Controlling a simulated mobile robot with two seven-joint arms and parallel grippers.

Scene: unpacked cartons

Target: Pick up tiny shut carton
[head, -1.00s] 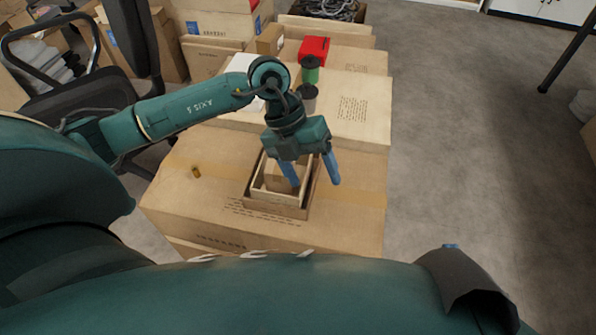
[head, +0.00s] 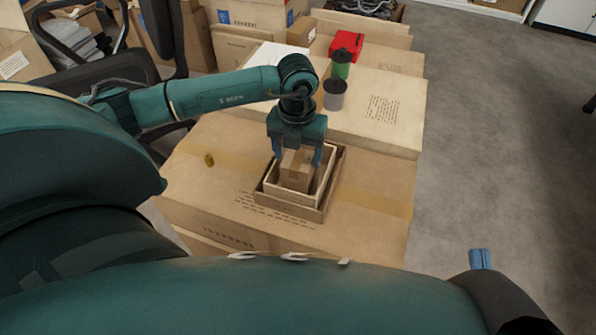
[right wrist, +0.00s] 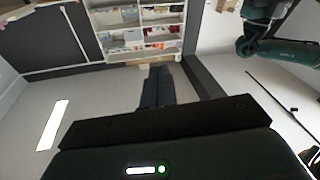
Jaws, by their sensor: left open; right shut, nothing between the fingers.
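The tiny shut carton (head: 296,172) is a small brown box with a tape strip, standing inside an open wooden-looking tray (head: 318,203) on a large carton. My left gripper (head: 298,160) is open over it, with one blue finger on each side of the carton in the head view. I cannot tell whether the fingers touch it. The arm hides part of the tray's back. My right gripper (head: 480,259) is shut and empty at the lower right, away from the tray. Its dark fingers also show in the right wrist view (right wrist: 157,88).
Behind are a grey cup (head: 335,95), a green cylinder (head: 341,65) and a red box (head: 346,44). A black chair (head: 100,85) stands at left. The floor at right is clear.

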